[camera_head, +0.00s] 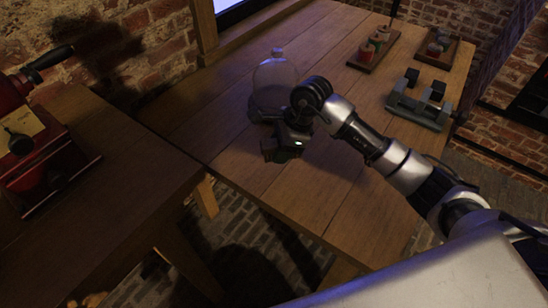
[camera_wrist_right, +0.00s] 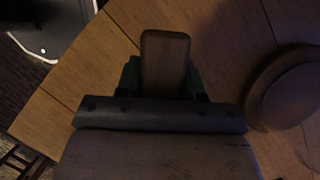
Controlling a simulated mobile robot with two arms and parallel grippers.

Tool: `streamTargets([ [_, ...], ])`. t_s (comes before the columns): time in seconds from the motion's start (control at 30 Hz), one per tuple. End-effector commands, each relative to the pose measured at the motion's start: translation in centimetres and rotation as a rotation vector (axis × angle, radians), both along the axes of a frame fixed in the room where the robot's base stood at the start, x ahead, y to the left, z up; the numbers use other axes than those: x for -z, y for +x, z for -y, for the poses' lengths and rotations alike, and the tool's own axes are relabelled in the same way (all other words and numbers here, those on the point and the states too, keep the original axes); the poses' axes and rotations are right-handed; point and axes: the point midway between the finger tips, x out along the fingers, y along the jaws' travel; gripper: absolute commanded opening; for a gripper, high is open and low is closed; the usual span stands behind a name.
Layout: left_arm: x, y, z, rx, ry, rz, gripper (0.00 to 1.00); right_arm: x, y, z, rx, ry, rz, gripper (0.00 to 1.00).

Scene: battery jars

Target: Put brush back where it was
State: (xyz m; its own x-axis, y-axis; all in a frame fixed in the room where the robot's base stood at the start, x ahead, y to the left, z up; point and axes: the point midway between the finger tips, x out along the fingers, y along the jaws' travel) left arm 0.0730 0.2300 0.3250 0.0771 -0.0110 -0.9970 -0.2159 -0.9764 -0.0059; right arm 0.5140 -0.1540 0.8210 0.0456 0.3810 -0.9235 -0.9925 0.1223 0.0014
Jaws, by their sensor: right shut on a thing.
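The brush fills the middle of the right wrist view, with a brown wooden handle (camera_wrist_right: 165,65), a dark riveted band and a broad grey-brown part below, probably its bristles. My right gripper (camera_wrist_right: 164,80) is shut on the handle, with a dark finger on either side of it. In the head view my right gripper (camera_head: 283,148) is over the wooden table (camera_head: 330,190), in front of the glass jar. The brush is not clearly made out in that view. I cannot tell whether it touches the table. My left gripper is not in view.
The clear glass jar (camera_head: 275,78) stands on a dark base just behind my gripper. A red device (camera_head: 40,155) is on the left bench. The table's front is clear.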

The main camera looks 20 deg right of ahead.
Motion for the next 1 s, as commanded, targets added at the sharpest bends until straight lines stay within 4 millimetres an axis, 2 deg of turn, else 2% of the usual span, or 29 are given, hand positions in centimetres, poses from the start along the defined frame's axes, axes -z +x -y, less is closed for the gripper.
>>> streamTargets([
  [0.1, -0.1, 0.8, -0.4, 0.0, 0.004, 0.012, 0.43, 0.6, 0.6, -1.1, -0.001, 0.001, 0.001, 0.12],
  [0.27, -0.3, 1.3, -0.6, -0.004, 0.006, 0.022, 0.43, 1.6, 0.6, -1.3, 0.001, -0.001, -0.003, 0.12],
  [0.5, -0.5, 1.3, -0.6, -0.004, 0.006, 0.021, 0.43, 4.8, 0.6, -1.3, 0.002, 0.001, -0.002, 0.12],
  [0.87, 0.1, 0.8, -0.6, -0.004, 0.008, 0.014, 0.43, 5.3, 0.7, -1.2, 0.0, -0.001, 0.001, 0.12],
  [0.9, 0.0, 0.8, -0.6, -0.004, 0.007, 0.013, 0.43, 5.3, 0.7, -1.2, 0.0, -0.001, 0.001, 0.41],
  [1.0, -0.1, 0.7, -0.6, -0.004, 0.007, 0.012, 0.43, 5.2, 0.7, -1.2, 0.0, -0.001, 0.001, 0.56],
])
